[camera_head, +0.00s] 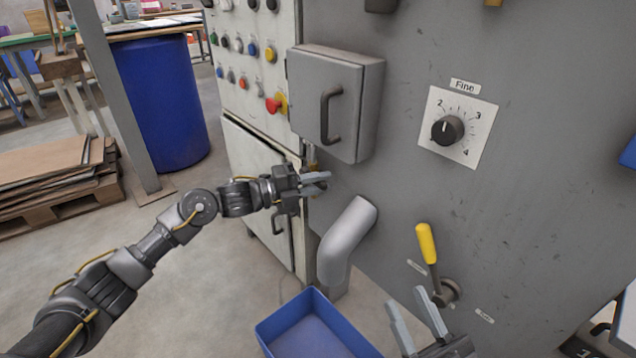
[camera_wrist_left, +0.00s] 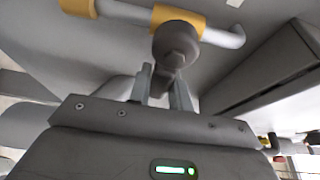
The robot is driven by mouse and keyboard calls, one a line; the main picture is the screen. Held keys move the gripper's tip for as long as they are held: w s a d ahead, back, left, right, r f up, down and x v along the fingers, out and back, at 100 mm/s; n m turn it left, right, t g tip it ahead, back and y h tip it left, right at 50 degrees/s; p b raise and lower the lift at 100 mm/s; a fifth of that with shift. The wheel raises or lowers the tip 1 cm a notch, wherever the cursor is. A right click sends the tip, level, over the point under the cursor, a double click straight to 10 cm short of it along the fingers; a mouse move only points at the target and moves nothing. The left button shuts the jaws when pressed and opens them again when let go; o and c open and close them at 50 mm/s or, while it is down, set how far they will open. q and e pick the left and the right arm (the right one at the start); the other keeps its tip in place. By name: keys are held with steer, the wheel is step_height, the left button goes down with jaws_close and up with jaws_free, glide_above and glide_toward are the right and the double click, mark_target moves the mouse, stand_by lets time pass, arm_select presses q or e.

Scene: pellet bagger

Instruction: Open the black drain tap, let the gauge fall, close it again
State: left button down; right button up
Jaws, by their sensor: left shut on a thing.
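My left gripper (camera_head: 322,182) is at the lower edge of the grey machine, below the grey box with the handle. In the left wrist view its fingers (camera_wrist_left: 163,82) are shut on the dark handle of the drain tap (camera_wrist_left: 176,48), which hangs from a pale pipe with yellow bands. In the head view the tap is hidden behind the gripper and the box. My right gripper (camera_head: 416,312) is open and empty at the bottom, in front of the machine, below and left of the yellow lever. No gauge can be made out in either view.
The grey door box (camera_head: 334,100) juts out just above my left gripper. A grey bent spout (camera_head: 345,240) points down over a blue bin (camera_head: 312,325). A yellow lever (camera_head: 427,245) and a dial marked "Fine" (camera_head: 447,130) are on the panel to the right.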

stand_by(0.3)
arm_select(q)
steer(key=shift+r+n+h+p, duration=0.3)
steer(key=shift+r+n+p, duration=0.15)
steer(key=shift+n+p, duration=0.4)
steer(key=n+p, duration=0.1)
steer(key=r+n+t, duration=0.1)
steer(key=n, duration=0.1)
steer(key=shift+w+a+r+h+p, duration=0.1)
steer(key=shift+a+r+h+p, duration=0.05)
steer(key=shift+h+p, duration=0.25)
steer(key=shift+w+a+r+n+t+p, duration=0.15)
steer(key=shift+n+t+p, duration=0.15)
steer(key=shift+n, duration=0.3)
steer(key=shift+w+r+n+t+p, duration=0.1)
steer(key=shift+r+n+t+p, duration=0.15)
steer(key=shift+n, duration=0.3)
steer(key=shift+n+h, duration=0.3)
arm_select(e)
steer(key=d+f+m+g+h, duration=0.1)
steer(key=d+f+g+h, duration=0.1)
steer(key=f, duration=0.4)
steer(key=d+f+m+g+h, duration=0.1)
steer(key=d+f+g+h, duration=0.1)
steer(key=f+g+h, duration=0.3)
steer(key=shift+w+d+f+g, duration=0.35)
steer(key=shift+f+g, duration=0.55)
steer(key=shift+f, duration=0.25)
